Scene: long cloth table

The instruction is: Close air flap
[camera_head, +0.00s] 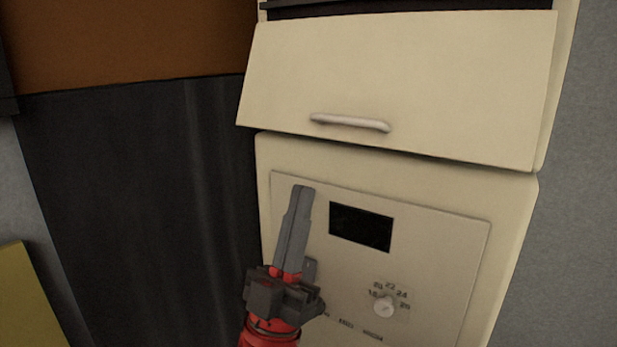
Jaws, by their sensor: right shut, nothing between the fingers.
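The air flap (420,75) is a cream panel with a grey bar handle (350,122) near its lower edge. It sits at the top of a cream unit. It looks tilted, with its lower edge standing out from the body and a dark gap along its top. My right gripper (303,190) is shut and empty. It points up in front of the unit's control panel, below and left of the handle, apart from the flap. My left gripper is not in view.
The control panel (450,248) has a dark display (360,227) and a round knob (385,306) with numbers around it. A dark panel (130,200) stands left of the unit, with a brown surface (130,40) above. A grey wall (580,220) is at the right.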

